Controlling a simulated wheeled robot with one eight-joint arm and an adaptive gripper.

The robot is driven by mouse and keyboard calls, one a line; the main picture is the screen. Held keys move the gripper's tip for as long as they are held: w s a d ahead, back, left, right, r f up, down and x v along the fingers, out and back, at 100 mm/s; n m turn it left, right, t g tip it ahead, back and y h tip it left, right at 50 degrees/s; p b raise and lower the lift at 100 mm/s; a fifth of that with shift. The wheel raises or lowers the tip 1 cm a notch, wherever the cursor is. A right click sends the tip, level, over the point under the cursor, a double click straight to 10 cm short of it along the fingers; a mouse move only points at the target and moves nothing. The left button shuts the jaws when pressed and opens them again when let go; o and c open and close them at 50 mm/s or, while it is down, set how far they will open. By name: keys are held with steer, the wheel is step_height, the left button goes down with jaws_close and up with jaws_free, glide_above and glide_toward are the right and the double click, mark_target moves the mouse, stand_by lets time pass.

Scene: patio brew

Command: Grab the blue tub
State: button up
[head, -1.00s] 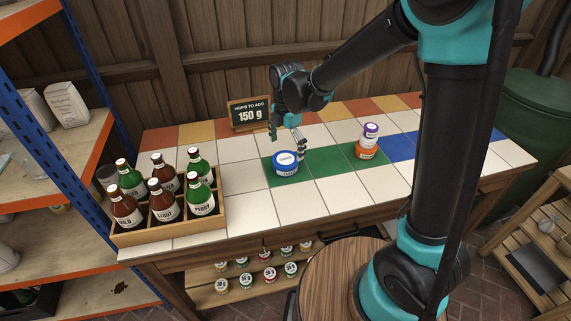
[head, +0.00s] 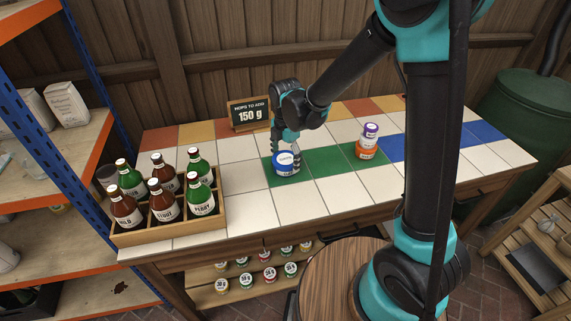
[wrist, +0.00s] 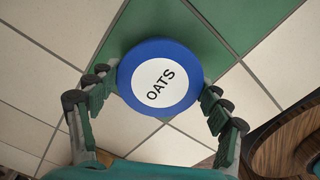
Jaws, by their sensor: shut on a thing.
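The blue tub (head: 286,168) stands upright on the green tiles near the middle of the tiled table. In the wrist view its round blue lid (wrist: 160,48) carries a white label reading OATS. My gripper (head: 285,146) is at the tub from above and behind. In the wrist view the fingers of my gripper (wrist: 156,98) lie on either side of the tub and are shut on it. The tub's underside is hidden, and it appears to rest on the tiles.
A purple-lidded tub (head: 371,130) sits on an orange tub (head: 366,150) to the right. A crate (head: 170,238) of bottles stands at the left. White tiles in front are clear.

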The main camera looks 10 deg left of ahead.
steer(key=shift+c, duration=1.3)
steer(key=shift+r, duration=0.1)
